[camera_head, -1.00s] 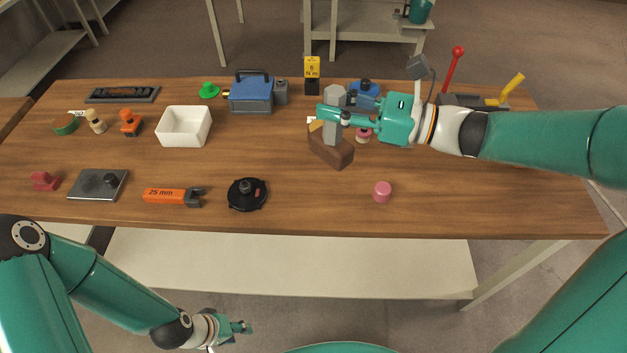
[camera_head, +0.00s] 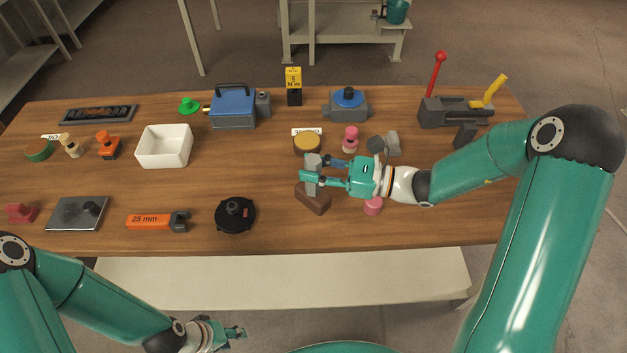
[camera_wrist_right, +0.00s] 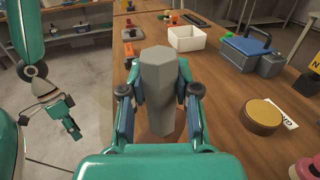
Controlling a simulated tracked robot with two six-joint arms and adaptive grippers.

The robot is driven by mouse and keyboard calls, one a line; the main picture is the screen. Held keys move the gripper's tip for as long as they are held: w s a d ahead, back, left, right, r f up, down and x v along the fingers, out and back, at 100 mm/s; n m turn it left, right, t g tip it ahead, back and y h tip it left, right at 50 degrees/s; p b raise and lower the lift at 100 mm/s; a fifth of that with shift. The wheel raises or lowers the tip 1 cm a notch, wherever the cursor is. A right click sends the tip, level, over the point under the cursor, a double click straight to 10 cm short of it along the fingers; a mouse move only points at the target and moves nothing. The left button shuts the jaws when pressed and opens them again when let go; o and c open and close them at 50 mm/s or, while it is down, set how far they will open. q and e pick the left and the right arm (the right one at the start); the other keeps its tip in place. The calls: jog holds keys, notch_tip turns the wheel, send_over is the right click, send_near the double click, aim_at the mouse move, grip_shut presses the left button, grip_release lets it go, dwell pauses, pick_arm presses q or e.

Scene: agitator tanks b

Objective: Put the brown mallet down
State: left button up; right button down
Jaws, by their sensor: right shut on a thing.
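The brown mallet (camera_head: 313,202) has a brown block head and a grey faceted handle. My right gripper (camera_head: 325,172) is shut on the handle, with the head below and the handle upright. The head is low over the front middle of the table (camera_head: 270,180); whether it touches the top I cannot tell. In the right wrist view the handle (camera_wrist_right: 160,90) stands between the two fingers, and the head is mostly hidden. My left gripper (camera_head: 237,333) is low in front of the table, apart from everything; its fingers are too small to read.
A pink knob (camera_head: 373,206) is close right of the mallet, partly behind my right wrist. A round tan-topped disc (camera_head: 307,143) lies behind it. A black round fixture (camera_head: 235,214) is to the left. Bare wood lies between that fixture and the mallet.

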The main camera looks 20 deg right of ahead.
jog(key=shift+f, duration=2.35)
jog(key=shift+f, duration=0.15)
jog(key=c, duration=0.8)
grip_release()
jog(key=shift+c, duration=0.2)
jog(key=b+v, duration=0.3)
jog(key=v, duration=0.9)
